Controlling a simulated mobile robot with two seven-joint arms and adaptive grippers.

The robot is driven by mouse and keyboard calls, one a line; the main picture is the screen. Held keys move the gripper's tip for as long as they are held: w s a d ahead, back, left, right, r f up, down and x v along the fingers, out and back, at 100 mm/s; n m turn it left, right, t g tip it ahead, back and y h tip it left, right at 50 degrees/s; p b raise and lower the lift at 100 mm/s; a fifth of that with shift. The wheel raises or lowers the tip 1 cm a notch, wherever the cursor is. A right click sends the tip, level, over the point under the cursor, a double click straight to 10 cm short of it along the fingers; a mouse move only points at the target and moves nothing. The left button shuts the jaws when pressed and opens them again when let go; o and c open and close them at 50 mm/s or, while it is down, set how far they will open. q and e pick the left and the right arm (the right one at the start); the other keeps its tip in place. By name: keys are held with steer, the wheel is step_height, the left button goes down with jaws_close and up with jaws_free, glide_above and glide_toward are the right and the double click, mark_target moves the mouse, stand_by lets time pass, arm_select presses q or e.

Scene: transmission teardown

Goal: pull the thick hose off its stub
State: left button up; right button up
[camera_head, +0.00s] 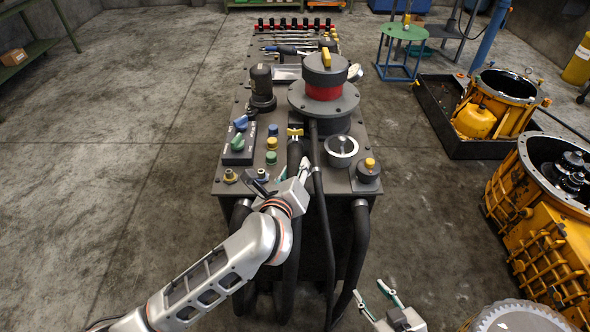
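A thick black hose (295,154) rises near the front of the machine's top plate, below a yellow valve handle (295,132). My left gripper (294,170) is at this hose, with its fingers close to the hose's sides. The gripper body covers part of the hose, and its stub is not clear to see. I cannot tell whether the fingers grip the hose or only stand around it. My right gripper (372,290) is open and empty, low in the picture, in front of the machine and to its right.
A thinner black hose (317,180) runs down just right of my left gripper. Another thick hose (359,240) hangs at the right front corner. A grey drum with a red band (323,92) stands behind. Yellow housings (550,230) stand at right. The left floor is clear.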

arm_select(q)
jaws_close()
steer(key=shift+s, duration=2.45)
steer(key=shift+o, duration=2.2)
jaws_free()
steer(key=shift+s, duration=0.1)
steer(key=v, duration=1.1)
steer(key=shift+s, duration=0.4)
steer(key=shift+a+r, duration=0.1)
